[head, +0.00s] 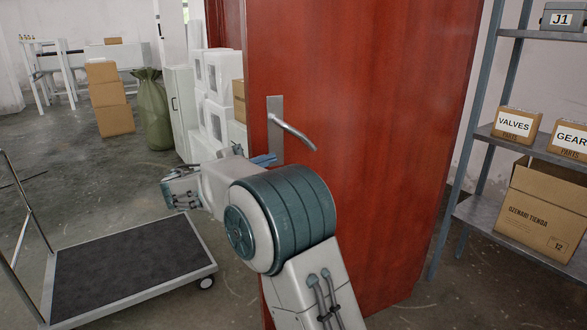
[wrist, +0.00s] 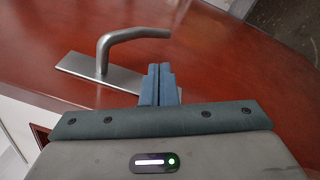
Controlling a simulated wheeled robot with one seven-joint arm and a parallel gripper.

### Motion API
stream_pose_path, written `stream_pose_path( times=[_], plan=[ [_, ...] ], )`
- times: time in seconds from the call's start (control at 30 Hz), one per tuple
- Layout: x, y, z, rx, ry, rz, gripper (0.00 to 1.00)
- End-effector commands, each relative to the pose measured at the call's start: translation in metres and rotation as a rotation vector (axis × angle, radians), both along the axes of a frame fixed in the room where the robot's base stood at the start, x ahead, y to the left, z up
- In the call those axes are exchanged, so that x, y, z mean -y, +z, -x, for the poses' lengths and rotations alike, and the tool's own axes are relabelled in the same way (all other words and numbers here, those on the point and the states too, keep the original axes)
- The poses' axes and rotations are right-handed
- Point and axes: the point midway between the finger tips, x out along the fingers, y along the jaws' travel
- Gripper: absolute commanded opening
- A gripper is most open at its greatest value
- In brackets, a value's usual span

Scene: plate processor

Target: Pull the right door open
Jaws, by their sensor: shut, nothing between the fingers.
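The red door (head: 375,120) stands upright in the middle of the head view and also fills much of the wrist view (wrist: 230,70). Its metal lever handle (head: 293,132) is near the door's left edge, on a flat plate. The handle also shows in the wrist view (wrist: 130,35), just beyond the fingertips and to their left. My gripper (head: 266,160) is beside the lower part of the handle plate. In the wrist view its blue fingers (wrist: 158,72) are together and empty, over the plate's end. Whether they touch the plate or door I cannot tell.
A flat cart (head: 130,262) stands at the left front. White boxes (head: 215,90), a green sack (head: 152,108) and stacked cartons (head: 108,95) stand behind the door's left edge. Shelves (head: 483,135) with boxes stand at right. Some bare floor shows between cart and cartons.

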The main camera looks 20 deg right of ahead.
Motion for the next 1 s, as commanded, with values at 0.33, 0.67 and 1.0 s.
stream_pose_path(
  times=[0.33, 0.67, 1.0],
  plan=[
    [0.02, -0.002, -0.017, 0.02, 0.005, 0.039, 0.0],
    [0.071, 0.004, -0.037, 0.02, 0.007, 0.037, 0.0],
    [0.084, 0.007, -0.043, 0.018, 0.01, 0.038, 0.0]
  ],
)
